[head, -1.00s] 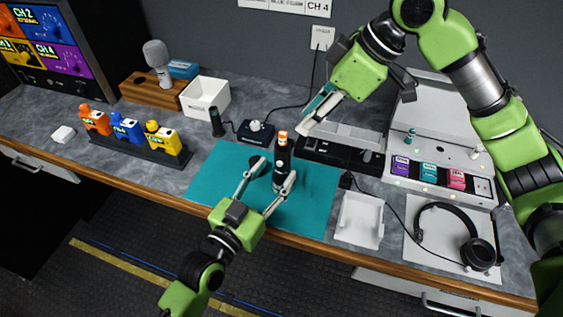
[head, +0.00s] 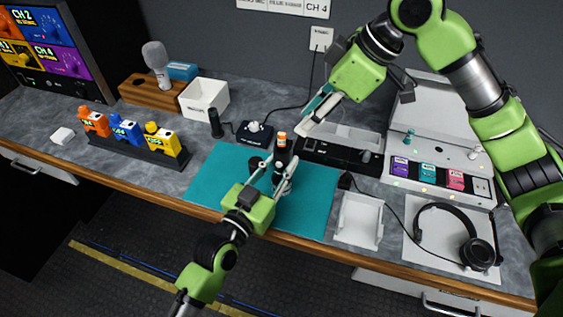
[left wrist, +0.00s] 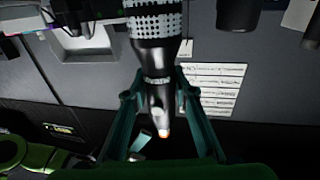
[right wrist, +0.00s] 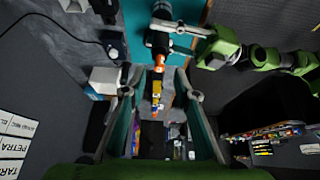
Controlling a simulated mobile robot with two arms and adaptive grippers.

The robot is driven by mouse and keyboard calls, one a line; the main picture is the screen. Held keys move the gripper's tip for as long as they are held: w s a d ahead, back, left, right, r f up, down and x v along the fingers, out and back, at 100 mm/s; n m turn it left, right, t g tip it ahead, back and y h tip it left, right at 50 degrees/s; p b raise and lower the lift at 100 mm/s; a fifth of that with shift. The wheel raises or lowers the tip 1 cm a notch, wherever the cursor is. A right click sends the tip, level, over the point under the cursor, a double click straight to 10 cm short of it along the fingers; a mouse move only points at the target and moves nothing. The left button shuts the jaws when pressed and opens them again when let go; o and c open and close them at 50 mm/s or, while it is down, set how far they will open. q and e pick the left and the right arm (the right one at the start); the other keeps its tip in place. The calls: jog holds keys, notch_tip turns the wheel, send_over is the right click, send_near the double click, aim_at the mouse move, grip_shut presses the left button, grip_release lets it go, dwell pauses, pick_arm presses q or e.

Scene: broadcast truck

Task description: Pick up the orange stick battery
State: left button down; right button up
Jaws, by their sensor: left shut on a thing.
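The orange stick battery (head: 282,135) shows as a short orange end on top of a dark upright cylinder (head: 281,155), which looks like a handheld microphone. Its lower part is hidden in the cylinder. The cylinder stands over the teal mat (head: 222,172), and its dotted collar fills the top of the left wrist view (left wrist: 157,22). My left gripper (head: 274,174) is shut on the cylinder, below the orange end. My right gripper (head: 312,118) is open and empty, up and right of the battery and apart from it. The orange end shows between its fingers in the right wrist view (right wrist: 158,69).
A black dock (head: 252,132) with a cable stands behind the mat, beside a white bin (head: 206,97). A black tray (head: 335,155) is close on the right. Orange, blue and yellow packs (head: 128,131) stand in a rack at left. The front of the mat is clear.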

jog(key=shift+o, duration=0.6)
jog(key=w+f+m+t+y, duration=0.2)
jog(key=w+f+m+y, duration=0.1)
jog(key=w+f+m, duration=0.3)
jog(key=m+t, duration=0.3)
jog(key=t, duration=0.9)
send_near(284, 140)
jog(key=x, duration=1.1)
grip_shut()
